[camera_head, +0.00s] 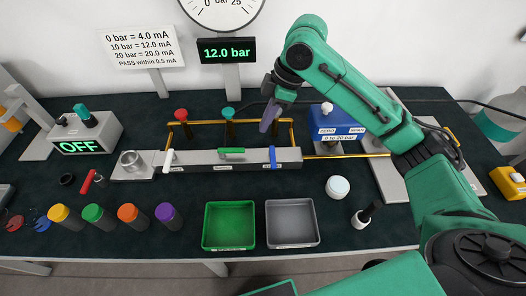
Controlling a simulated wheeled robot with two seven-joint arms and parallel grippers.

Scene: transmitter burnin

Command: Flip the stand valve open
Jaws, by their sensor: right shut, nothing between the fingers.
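A grey valve bar (205,161) lies along the middle of the table with three levers on it. The white lever (168,160) at its left end and the blue lever (273,157) at its right end point across the bar. The green lever (231,151) lies along the bar. The small labels on the bar are too small to read, so I cannot tell which lever is the stand valve. My right gripper (267,123) is shut and empty, pointing down above and behind the blue lever, apart from it. My left gripper is out of view.
Brass pipes with a red knob (181,114) and a teal knob (228,112) stand behind the bar. A blue transmitter (337,122) is right of my gripper. A green tray (229,246) and a grey tray (292,243) sit in front. Several coloured-lidded jars stand front left.

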